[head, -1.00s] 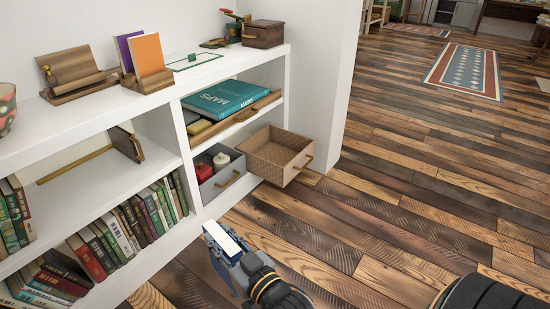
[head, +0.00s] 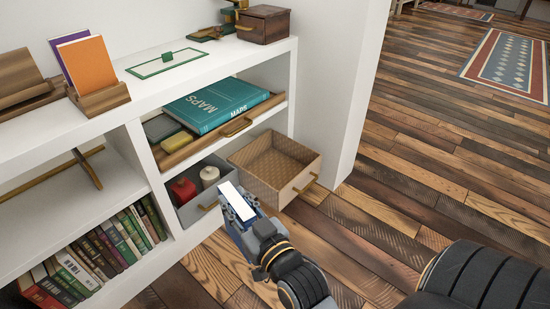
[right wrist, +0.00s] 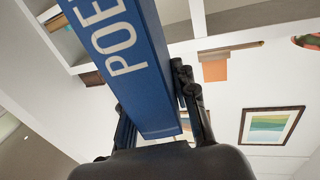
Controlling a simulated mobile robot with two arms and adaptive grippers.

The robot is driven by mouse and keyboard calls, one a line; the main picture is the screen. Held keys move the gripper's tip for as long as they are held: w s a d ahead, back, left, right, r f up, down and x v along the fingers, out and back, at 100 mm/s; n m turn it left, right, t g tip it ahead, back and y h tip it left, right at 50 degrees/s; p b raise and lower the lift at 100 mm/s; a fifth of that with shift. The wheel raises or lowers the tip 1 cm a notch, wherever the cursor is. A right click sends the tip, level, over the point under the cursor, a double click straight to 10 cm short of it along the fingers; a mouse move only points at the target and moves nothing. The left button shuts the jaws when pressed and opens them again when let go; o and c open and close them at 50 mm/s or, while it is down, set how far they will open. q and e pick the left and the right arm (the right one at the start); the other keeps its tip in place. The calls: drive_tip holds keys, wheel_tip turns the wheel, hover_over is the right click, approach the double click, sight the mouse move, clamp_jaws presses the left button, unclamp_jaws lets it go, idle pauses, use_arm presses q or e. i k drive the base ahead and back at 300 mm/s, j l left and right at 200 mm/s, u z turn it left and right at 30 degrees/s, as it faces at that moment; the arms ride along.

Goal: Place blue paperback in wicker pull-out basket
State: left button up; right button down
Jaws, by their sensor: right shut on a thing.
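The blue paperback (head: 232,228) is gripped in my right gripper (head: 246,225), with its white page edge facing up in the head view. In the right wrist view the book (right wrist: 130,65) shows a blue face with white letters reading "POE", and the dark fingers close on both sides of it. The wicker pull-out basket (head: 303,186) juts out from the lowest right compartment and looks empty. The book is in front of the basket and to its left in the picture, outside it. Its exact height is hard to tell. My left gripper is not in view.
A grey drawer (head: 190,214) holding a red and a white item sits just left of the basket. Above is a wooden pull-out tray (head: 178,157) with a teal MAPS book (head: 217,104). A white wall end (head: 350,110) stands right of the basket. Plank floor in front is clear.

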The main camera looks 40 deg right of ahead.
sight(293, 174)
drive_tip(key=i+l, duration=0.15)
drive_tip(key=l, duration=0.3)
drive_tip(key=i+l+u, duration=0.15)
drive_tip(key=l, duration=0.3)
drive_tip(key=i+l, duration=0.15)
drive_tip(key=l, duration=0.3)
drive_tip(key=i+l+u, duration=0.1)
drive_tip(key=l, duration=0.35)
drive_tip(key=i+l+u, duration=0.1)
drive_tip(key=l, duration=0.35)
drive_tip(key=i+l, duration=0.15)
drive_tip(key=l, duration=0.3)
